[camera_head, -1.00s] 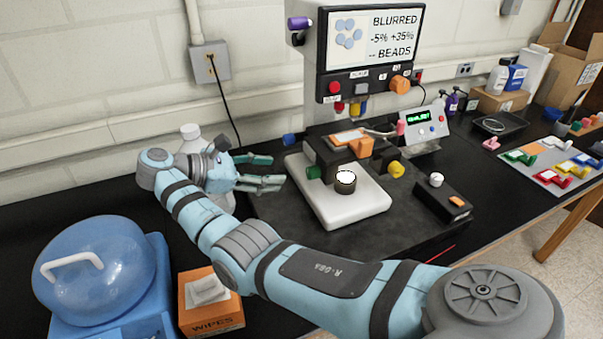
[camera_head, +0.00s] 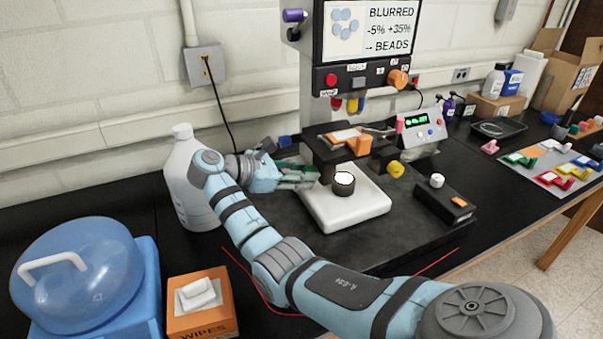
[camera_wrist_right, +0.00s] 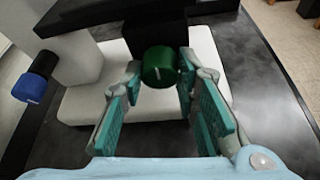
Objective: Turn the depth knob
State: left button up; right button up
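Several coloured knobs sit on the dark device with a white base (camera_head: 375,213). No readable label shows which one is the depth knob. A green knob (camera_wrist_right: 160,66) with a white mark faces the right wrist camera; my fingers mostly hide it in the head view. My right gripper (camera_head: 312,178) is at the device's left side. In the wrist view its teal-padded fingers are spread either side of the green knob, the right finger close against it. Contact cannot be told. A blue knob (camera_wrist_right: 30,88) and a yellow knob (camera_head: 396,169) are clear of the gripper. My left gripper is out of view.
A white jug (camera_head: 190,175) stands close beside my right forearm. A wipes box (camera_head: 200,315) and a blue-lidded container (camera_head: 80,265) are at the front left.

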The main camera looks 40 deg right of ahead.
grip_shut()
jog(key=shift+s+f+m+t+h+p, duration=0.1)
jog(key=shift+m+t+h+p, duration=0.6)
jog(key=shift+m+p, duration=0.85)
jog(key=shift+s+m+t+h+p, duration=0.1)
jog(key=shift+m+t+h+p, duration=0.3)
jog(key=shift+m+t+p, duration=0.9)
jog(key=shift+m+g+p, duration=0.25)
jog(key=shift+g+p, duration=0.05)
jog(key=shift+p, duration=0.1)
jog(key=o, duration=0.8)
grip_release()
jog(key=shift+a, duration=0.15)
